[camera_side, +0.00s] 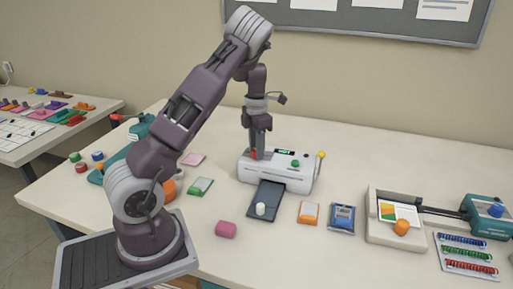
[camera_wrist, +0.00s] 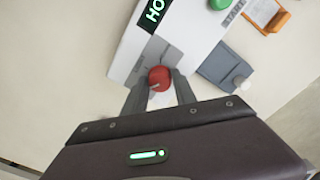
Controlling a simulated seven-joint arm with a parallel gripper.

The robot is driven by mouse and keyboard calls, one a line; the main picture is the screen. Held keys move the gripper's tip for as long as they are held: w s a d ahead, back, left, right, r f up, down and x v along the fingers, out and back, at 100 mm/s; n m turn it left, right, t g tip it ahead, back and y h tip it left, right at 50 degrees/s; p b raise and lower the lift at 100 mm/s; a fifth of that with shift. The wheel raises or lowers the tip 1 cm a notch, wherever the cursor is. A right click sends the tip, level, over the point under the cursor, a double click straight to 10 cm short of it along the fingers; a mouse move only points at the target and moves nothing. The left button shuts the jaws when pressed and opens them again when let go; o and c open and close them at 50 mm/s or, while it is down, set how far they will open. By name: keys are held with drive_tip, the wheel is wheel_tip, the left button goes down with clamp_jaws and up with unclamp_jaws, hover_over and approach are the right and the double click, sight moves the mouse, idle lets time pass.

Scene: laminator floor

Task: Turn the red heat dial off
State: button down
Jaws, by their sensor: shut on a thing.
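The red heat dial (camera_wrist: 160,78) sits on the white laminator (camera_wrist: 128,52), between the two fingers of my gripper (camera_wrist: 160,88) in the wrist view. The fingers are shut on it. A pale mark shows on the dial's near side. A green-lit display (camera_wrist: 154,10) beside it shows letters, partly cut off by the frame edge. In the side view, my gripper (camera_side: 256,153) reaches down to the left end of the laminator (camera_side: 270,177), and only a bit of the red dial (camera_side: 254,154) shows there.
A green knob (camera_side: 295,163) and a yellow-tipped lever (camera_side: 321,155) stand on the laminator's right part. A dark tray (camera_side: 268,190) with a white knob (camera_side: 261,209) lies before it. A paper trimmer (camera_side: 376,228) is at right. Bare table lies behind the laminator.

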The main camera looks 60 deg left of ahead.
drive_tip(key=c, duration=1)
unclamp_jaws()
drive_tip(key=shift+r, duration=0.1)
wheel_tip(320, 180, up, 7)
drive_tip(key=shift+d+r, duration=0.1)
drive_tip(key=shift+d, duration=0.05)
drive_tip(key=s+d+r+m+t+h, duration=0.1)
drive_tip(key=s+d+r+m, duration=0.2)
drive_tip(key=d+r+m, duration=0.5)
drive_tip(key=s+d+r+m+t+h, duration=0.15)
drive_tip(key=s+d+r+m, duration=0.25)
drive_tip(key=d+m, duration=0.75)
drive_tip(key=s+d+m+t, duration=0.1)
drive_tip(key=s+d+m, duration=0.2)
drive_tip(key=s+m, duration=0.1)
drive_tip(key=s+d+m+t+y, duration=0.1)
drive_tip(key=s+d+m, duration=0.2)
drive_tip(key=s+m, duration=0.2)
drive_tip(key=s+d+m+t+y, duration=0.1)
drive_tip(key=s+d+m, duration=0.3)
drive_tip(key=m, duration=0.3)
drive_tip(key=shift+s+r+m+y, duration=0.15)
drive_tip(key=shift+s+m+y, duration=0.15)
drive_tip(key=shift+s, duration=0.25)
